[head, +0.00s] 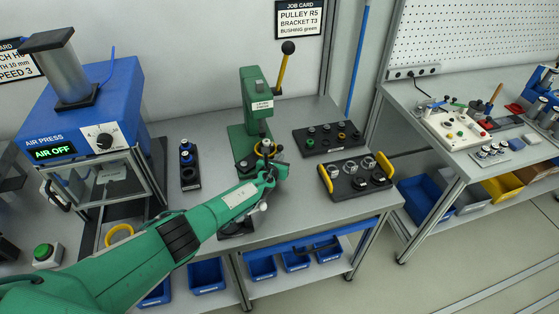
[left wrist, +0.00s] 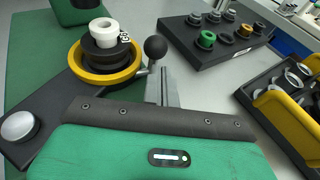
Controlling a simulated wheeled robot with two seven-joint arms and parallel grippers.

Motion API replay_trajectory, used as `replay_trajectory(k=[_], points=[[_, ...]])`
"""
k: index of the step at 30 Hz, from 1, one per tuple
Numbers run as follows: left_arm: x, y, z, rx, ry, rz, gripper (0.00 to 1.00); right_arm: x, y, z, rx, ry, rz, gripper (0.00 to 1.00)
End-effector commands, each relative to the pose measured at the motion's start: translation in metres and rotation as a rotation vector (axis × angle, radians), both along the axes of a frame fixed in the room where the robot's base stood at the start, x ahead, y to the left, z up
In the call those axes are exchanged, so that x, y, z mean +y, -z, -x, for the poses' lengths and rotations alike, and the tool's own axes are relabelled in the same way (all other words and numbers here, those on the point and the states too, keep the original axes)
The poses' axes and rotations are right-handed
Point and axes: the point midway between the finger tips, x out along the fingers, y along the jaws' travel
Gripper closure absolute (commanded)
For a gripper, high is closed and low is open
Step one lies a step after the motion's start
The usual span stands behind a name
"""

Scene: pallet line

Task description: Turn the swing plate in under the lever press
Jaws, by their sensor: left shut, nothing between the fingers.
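The green lever press (head: 250,103) stands at the back of the bench, its yellow lever (head: 283,72) raised and ending in a black knob. The dark swing plate (left wrist: 62,92) shows in the left wrist view, with a yellow ring (left wrist: 82,72) around a black pulley (left wrist: 104,52) topped by a white bushing (left wrist: 104,29). A black ball knob (left wrist: 155,47) stands beside the ring on a short metal stem. My left gripper (head: 270,173) is shut and empty, close in front of the ring; its fingertips (left wrist: 163,88) are near the ball knob. I cannot tell whether they touch it.
A dark tray of small parts (head: 327,138) and a yellow-handled tray (head: 356,179) lie right of the press. A narrow black holder (head: 189,168) stands left. The blue air press (head: 84,103) reads AIR OFF. Bare bench shows at the front right.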

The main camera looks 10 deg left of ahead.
Motion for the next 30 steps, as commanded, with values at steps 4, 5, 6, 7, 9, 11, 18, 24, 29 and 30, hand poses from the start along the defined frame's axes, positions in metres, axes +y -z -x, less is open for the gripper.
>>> replay_trajectory(k=[4,5,6,7,9,11,18,24,29,30], points=[[0.003,0.002,-0.007,0.002,-0.042,0.000,1.00,-0.003,0.005,0.000,0.000,0.000,0.004,0.64],[0.003,0.002,-0.009,0.002,-0.046,-0.001,1.00,-0.004,0.006,0.000,0.000,0.000,0.004,0.64],[0.004,0.002,-0.011,0.002,-0.049,-0.001,1.00,-0.005,0.007,0.000,0.000,0.000,0.005,0.64],[0.005,0.002,-0.012,0.002,-0.051,-0.001,1.00,-0.005,0.008,0.000,0.000,0.001,0.006,0.64],[0.006,0.002,-0.014,0.002,-0.053,-0.001,1.00,-0.006,0.011,0.000,-0.001,0.001,0.007,0.64],[0.007,0.003,-0.016,0.002,-0.053,-0.001,1.00,-0.006,0.013,0.000,0.000,0.001,0.007,0.64],[0.009,0.001,-0.021,0.002,-0.052,-0.001,1.00,-0.006,0.017,-0.001,-0.001,0.001,0.007,0.64],[0.010,-0.001,-0.023,0.000,-0.052,-0.001,1.00,-0.004,0.017,-0.001,0.000,0.001,0.004,0.64],[0.010,-0.003,-0.024,-0.003,-0.053,0.000,1.00,0.000,0.017,-0.001,0.000,0.002,0.000,0.64],[0.010,-0.003,-0.024,-0.003,-0.053,0.000,1.00,0.001,0.017,-0.001,0.000,0.003,-0.001,0.64]])
